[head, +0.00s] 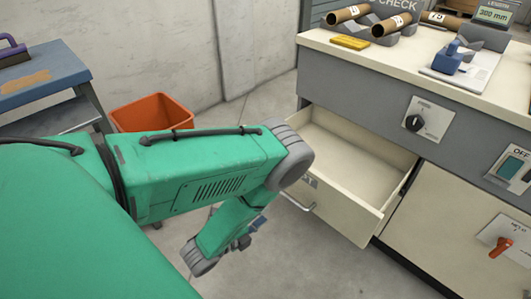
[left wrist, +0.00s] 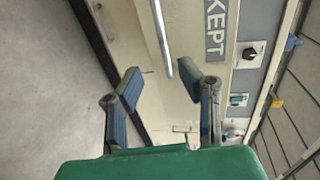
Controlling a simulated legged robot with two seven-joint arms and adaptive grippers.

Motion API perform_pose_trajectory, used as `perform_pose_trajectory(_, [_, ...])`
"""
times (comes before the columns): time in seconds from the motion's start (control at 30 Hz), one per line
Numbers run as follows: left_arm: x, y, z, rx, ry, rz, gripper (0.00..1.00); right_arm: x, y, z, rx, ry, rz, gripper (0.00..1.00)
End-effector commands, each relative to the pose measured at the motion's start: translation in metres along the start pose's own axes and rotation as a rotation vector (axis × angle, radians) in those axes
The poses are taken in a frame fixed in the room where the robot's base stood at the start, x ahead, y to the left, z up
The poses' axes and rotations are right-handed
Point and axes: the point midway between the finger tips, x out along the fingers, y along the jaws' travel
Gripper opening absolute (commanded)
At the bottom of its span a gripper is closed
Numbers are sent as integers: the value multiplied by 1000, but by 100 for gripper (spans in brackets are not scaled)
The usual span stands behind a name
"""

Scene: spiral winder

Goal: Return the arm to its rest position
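My left arm comes in from the left in the head view. Its gripper (head: 258,224) hangs low, mostly hidden behind my own wrist links, in front of the open drawer (head: 345,152). In the left wrist view my left gripper (left wrist: 158,82) has its two blue-padded fingers spread apart with nothing between the pads. Beyond the fingertips is the drawer's front with a label reading KEPT (left wrist: 215,30) and a metal bar handle (left wrist: 162,38). The fingers look clear of the handle. My right gripper is in neither view.
The drawer juts out from the grey-and-cream bench (head: 400,90) and looks empty. An orange bin (head: 152,110) and a blue cart (head: 42,75) stand at the left. Cardboard tubes (head: 392,24) lie on the bench top. Bare floor shows below the drawer.

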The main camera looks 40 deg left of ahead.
Motion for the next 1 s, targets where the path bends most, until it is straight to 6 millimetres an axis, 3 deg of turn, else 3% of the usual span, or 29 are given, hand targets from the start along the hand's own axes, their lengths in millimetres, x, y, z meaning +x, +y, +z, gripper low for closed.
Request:
perform_pose_trajectory(0.47, [0,-1,1,-23,-8,17,32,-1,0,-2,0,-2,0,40])
perform_pose_trajectory(0.63, [-8,-3,6,-282,-116,220,32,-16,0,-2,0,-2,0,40])
perform_pose_trajectory(0.77, [-42,-6,-2,-646,-311,481,32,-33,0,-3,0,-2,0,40])
perform_pose_trajectory(0.9, [-100,-15,-25,-1004,-585,734,32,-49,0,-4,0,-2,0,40])
perform_pose_trajectory(1.0, [-142,-27,-42,-1176,-775,863,32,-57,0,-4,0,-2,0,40])
